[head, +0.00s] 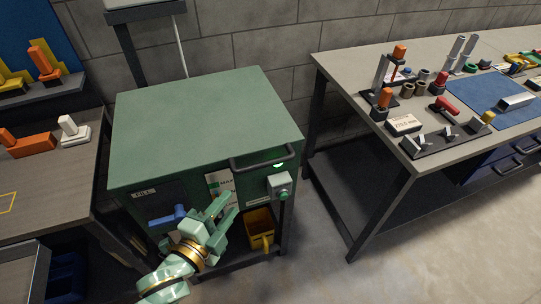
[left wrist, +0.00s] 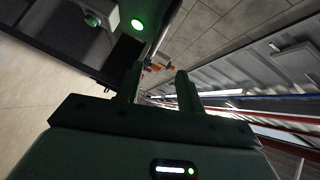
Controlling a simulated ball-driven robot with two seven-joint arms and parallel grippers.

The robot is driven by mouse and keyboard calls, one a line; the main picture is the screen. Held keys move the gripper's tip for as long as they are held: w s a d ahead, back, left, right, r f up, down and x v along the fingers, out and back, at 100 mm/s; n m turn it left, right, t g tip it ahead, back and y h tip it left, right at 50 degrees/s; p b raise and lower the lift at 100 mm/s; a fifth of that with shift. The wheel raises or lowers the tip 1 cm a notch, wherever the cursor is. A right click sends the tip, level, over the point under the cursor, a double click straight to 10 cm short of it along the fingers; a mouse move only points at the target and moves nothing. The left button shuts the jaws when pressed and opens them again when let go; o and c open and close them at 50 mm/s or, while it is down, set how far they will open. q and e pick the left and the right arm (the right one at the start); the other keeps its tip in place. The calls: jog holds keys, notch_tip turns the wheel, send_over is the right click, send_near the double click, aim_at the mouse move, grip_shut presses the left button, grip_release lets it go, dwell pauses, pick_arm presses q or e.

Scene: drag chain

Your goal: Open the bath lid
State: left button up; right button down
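The bath is a green cabinet whose flat green lid (head: 195,115) is down. A dark bar handle (head: 263,160) runs along the lid's front right edge. My left gripper (head: 225,206) is in front of the cabinet, below and left of the handle and apart from it. Its two fingers are spread with nothing between them; they also show apart in the left wrist view (left wrist: 160,90). My right gripper is not in view.
A grey control box (head: 279,185) and a lit green lamp (head: 278,164) are on the cabinet front. A blue lever (head: 167,216) sticks out at left, and a yellow bin (head: 260,226) sits below. Workbenches stand on both sides; floor (head: 320,260) at right front is clear.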

pick_arm(q)
jog(key=m, duration=0.1)
jog(key=b, duration=0.4)
send_near(260, 163)
jog(key=x, duration=0.6)
jog(key=f+x, duration=0.1)
jog(key=x, duration=0.2)
jog(key=shift+d+f, duration=0.1)
jog(key=shift+w+d, duration=0.15)
jog(key=shift+w, duration=0.25)
